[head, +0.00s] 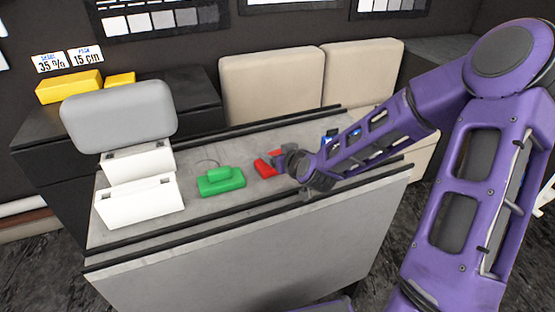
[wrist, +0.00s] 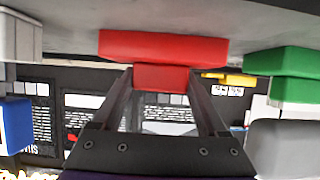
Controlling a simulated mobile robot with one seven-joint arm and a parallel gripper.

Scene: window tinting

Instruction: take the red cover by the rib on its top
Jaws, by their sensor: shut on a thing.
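The red cover (head: 264,167) lies on the grey counter, between the green cover and my arm in the head view. In the wrist view the red cover (wrist: 163,45) spans the upper middle, with its shorter red rib (wrist: 162,77) facing me. My gripper (wrist: 163,82) has one dark finger on each side of the rib and is shut on it. In the head view my gripper (head: 278,161) is at the cover's right side and hides part of it. I cannot tell whether the cover is lifted off the counter.
A green cover (head: 221,181) sits to the left on the counter (head: 240,215). White boxes (head: 140,202) and a grey rounded block (head: 119,108) stand at the left end. A blue thing (head: 328,138) is partly behind my arm. Black rails run along the counter's edges.

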